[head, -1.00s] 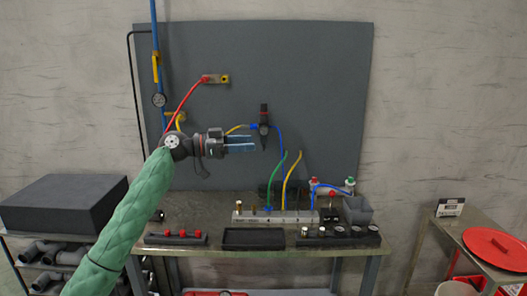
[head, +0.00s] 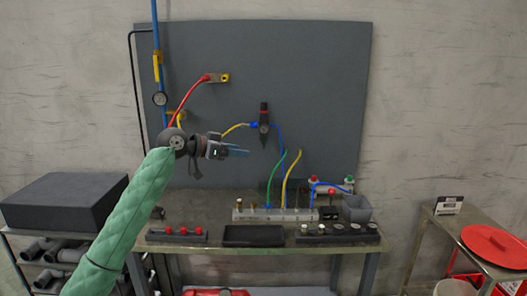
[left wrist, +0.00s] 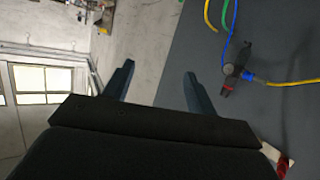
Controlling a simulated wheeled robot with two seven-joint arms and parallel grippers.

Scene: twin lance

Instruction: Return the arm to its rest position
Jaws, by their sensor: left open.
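My left arm, in a green sleeve, comes in from the lower left in the head view. Its gripper (head: 238,152) is in front of the grey panel (head: 325,90), above the bench, pointing right. In the left wrist view the two blue fingers (left wrist: 156,88) stand apart with nothing between them. My right gripper is in neither view.
A workbench (head: 200,205) below holds a manifold (head: 275,214) with green, blue and yellow hoses, and black trays. A regulator (head: 264,122) hangs on the panel right of the gripper. A dark foam block (head: 65,200) sits at left, a side table (head: 445,222) at right.

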